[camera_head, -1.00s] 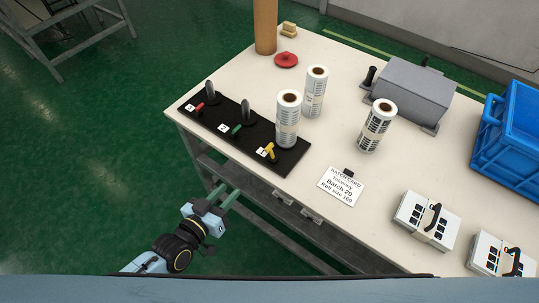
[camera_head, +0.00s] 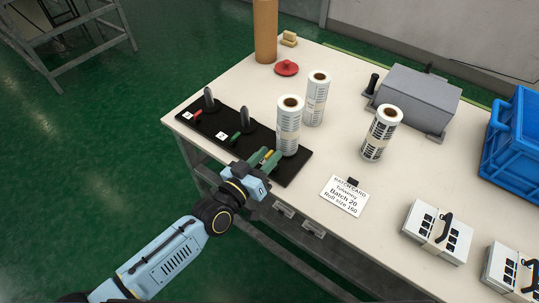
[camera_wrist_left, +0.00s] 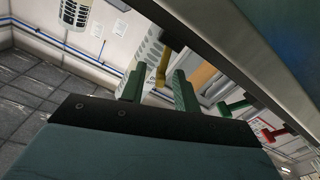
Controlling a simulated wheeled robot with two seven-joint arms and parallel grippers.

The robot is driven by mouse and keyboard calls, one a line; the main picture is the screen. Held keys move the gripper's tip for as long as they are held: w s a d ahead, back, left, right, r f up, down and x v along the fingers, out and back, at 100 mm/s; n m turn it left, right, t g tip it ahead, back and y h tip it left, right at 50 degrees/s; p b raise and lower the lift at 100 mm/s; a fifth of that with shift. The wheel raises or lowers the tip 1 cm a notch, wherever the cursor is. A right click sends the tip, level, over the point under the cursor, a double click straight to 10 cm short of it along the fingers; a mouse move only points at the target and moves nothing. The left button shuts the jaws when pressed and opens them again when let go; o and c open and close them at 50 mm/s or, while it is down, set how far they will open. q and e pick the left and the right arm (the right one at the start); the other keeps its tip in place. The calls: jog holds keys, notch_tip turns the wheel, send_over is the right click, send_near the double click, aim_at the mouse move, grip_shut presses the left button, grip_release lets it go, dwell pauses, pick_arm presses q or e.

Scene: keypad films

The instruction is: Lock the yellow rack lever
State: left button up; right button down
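The black rack (camera_head: 292,172) lies along the table's left edge with a red lever (camera_head: 197,114), a green lever (camera_head: 235,138) and the yellow lever (camera_head: 269,153). My left gripper (camera_head: 266,158) is at the yellow lever and largely covers it. In the left wrist view the yellow lever (camera_wrist_left: 162,68) shows between the two green fingers of my left gripper (camera_wrist_left: 158,88), with gaps visible beside it; the fingers are apart. The green lever (camera_wrist_left: 235,106) and red lever (camera_wrist_left: 272,132) also show there. My right gripper is not in view.
A white roll (camera_head: 289,125) stands on the rack right behind the yellow lever. Two more rolls (camera_head: 317,98) (camera_head: 381,132) stand on the table. A batch card (camera_head: 344,196) lies to the right. Keypads (camera_head: 437,232), a grey device (camera_head: 415,98) and a blue crate (camera_head: 512,150) are further right.

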pick_arm(q)
jog(key=shift+w+d, duration=0.4)
jog(key=shift+w, duration=0.15)
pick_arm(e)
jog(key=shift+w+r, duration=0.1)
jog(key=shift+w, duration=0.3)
pick_arm(q)
grip_shut()
jog(key=shift+w+a+f+n, duration=0.1)
jog(key=shift+a+n, duration=0.05)
jog(key=shift+n, duration=0.25)
jog(key=shift+n+b, duration=0.3)
jog(key=shift+b, duration=0.05)
jog(key=shift+w+a+f+n, duration=0.1)
jog(key=shift+a+n, duration=0.05)
jog(key=shift+n, duration=0.25)
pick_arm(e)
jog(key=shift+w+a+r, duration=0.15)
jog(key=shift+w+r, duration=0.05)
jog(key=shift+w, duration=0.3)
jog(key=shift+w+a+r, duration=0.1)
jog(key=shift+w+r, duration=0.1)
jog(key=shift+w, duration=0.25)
